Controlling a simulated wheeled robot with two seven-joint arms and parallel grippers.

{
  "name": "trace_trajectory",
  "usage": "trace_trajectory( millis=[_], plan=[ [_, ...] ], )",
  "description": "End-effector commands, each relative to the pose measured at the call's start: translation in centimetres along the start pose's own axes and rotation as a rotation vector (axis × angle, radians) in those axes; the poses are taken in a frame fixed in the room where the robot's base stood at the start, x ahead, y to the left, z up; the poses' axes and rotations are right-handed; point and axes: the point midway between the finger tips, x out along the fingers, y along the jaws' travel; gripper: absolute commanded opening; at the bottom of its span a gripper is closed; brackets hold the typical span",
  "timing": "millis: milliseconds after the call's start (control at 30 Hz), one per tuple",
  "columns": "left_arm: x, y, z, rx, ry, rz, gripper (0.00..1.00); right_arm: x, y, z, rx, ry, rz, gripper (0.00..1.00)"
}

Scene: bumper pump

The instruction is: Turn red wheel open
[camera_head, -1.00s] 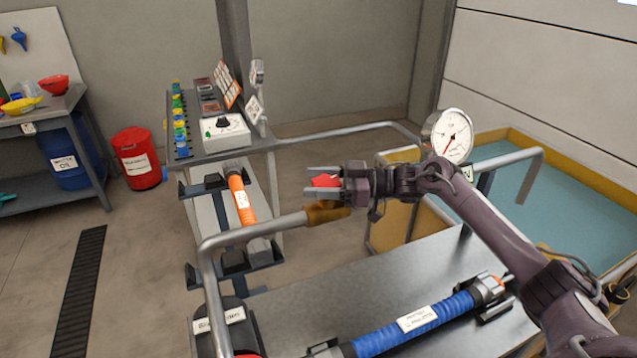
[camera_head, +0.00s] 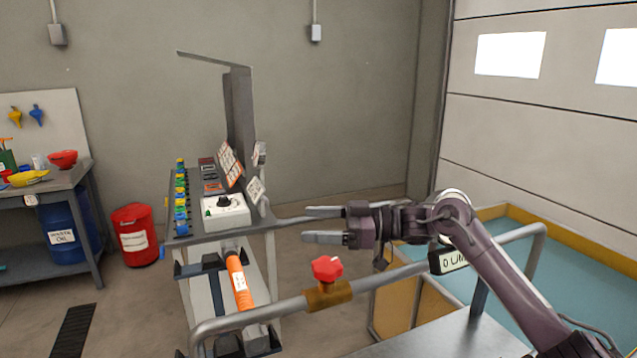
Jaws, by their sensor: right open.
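The red wheel (camera_head: 327,268) is a small lobed knob on top of a brass valve body (camera_head: 328,295). The valve sits on the grey pipe rail (camera_head: 262,312) in the lower middle of the head view. My right gripper (camera_head: 322,225) is open, with its two fingers pointing left. In the picture it is above the red wheel, with a visible gap between the lower finger and the wheel. Nothing is between the fingers. My left gripper is not in view.
A grey cart (camera_head: 200,238) with a white control box (camera_head: 226,212) and an orange hose (camera_head: 240,282) stands left of the valve. A red drum (camera_head: 134,235) and a workbench (camera_head: 52,190) are further left. A yellow-rimmed water basin (camera_head: 590,268) lies right.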

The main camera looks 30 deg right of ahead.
Motion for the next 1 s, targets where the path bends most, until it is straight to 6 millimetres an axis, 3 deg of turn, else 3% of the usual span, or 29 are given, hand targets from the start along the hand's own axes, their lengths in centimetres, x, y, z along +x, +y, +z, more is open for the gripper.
trace_trajectory(
  millis=[200,433,633,1000],
  plan=[
    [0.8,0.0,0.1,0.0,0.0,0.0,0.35,0.0,0.0,-5.5,-0.006,0.003,0.001,0.8],
    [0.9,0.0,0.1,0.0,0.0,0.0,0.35,0.0,0.1,-9.3,-0.001,0.001,0.0,0.8],
    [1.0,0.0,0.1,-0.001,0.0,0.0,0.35,0.1,0.0,-10.4,0.0,-0.001,0.0,0.8],
    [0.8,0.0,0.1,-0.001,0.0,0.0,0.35,0.6,0.1,-10.3,-0.009,0.004,0.002,0.8]
  ],
)
